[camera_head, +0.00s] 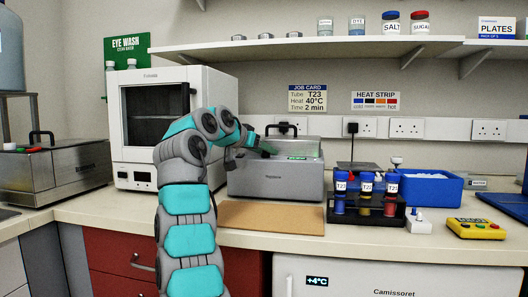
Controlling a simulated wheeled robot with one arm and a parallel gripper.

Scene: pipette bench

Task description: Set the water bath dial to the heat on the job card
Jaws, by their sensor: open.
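The job card (307,98) on the back wall reads Tube T23, Heat 40°C, Time 2 min. A grey metal box (275,182) with a black top handle and a small green display stands mid-bench. It looks like a water bath, but a similar box (55,172) stands at far left, so I cannot tell which is meant. I cannot make out a dial on either. My gripper (263,148) is open over the top left part of the middle box. My arm hides that box's left end. I cannot tell whether the gripper touches it.
A white oven-like cabinet (140,103) stands left of my arm. A brown board (270,216) lies in front of the middle box. Right of it are a black rack (366,213) with three tubes, a blue tub (430,192) and a yellow device (475,229). A shelf (300,48) runs above.

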